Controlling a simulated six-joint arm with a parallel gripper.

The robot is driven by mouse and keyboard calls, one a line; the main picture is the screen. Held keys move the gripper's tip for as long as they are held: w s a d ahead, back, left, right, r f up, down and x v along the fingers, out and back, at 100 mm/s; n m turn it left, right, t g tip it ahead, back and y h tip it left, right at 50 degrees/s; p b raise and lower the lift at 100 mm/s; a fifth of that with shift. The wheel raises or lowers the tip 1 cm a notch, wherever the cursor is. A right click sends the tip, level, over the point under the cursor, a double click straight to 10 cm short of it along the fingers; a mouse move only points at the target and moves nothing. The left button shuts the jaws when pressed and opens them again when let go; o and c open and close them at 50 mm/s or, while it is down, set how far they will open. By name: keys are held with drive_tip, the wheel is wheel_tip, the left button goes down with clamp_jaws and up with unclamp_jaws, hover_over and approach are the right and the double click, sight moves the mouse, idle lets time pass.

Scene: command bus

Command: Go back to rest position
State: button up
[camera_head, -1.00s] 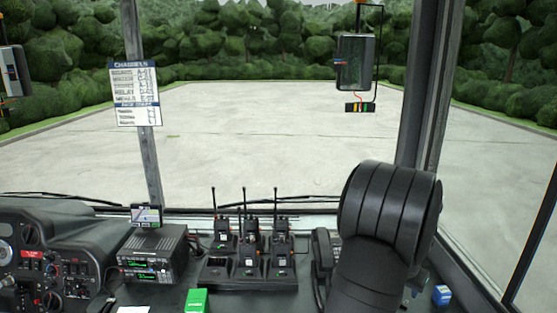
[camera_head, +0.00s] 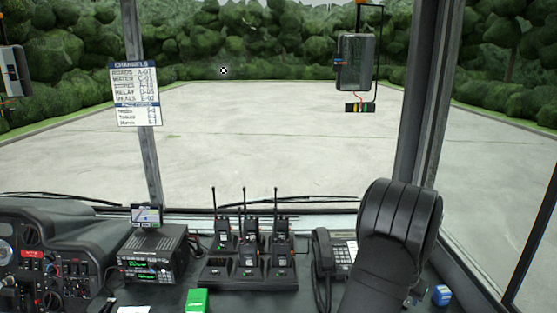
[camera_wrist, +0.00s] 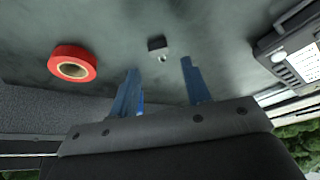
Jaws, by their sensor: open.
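My gripper (camera_wrist: 160,92) shows in the wrist view with two blue fingers spread apart and nothing between them. It hangs above the dark dashboard surface (camera_wrist: 205,30). A small dark block (camera_wrist: 157,43) lies on the surface beyond the fingertips, apart from them. In the head view my black arm stands at the right of the dashboard, and my gripper is hidden there.
A red tape roll (camera_wrist: 72,64) lies left in the wrist view. The head view shows a desk phone (camera_head: 323,255), a charger rack (camera_head: 248,281) with several handheld radios, a radio unit (camera_head: 152,255), a green box (camera_head: 196,301) and a blue item (camera_head: 441,295) near the right window edge.

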drive_tip(key=s+d+r, duration=0.4)
drive_tip(key=s+r, duration=0.3)
drive_tip(key=s, duration=0.3)
wheel_tip(320, 180, up, 27)
drive_tip(key=w+a, duration=0.5)
drive_tip(key=shift+w+a+f+n, duration=0.25)
drive_tip(key=shift+n, duration=0.15)
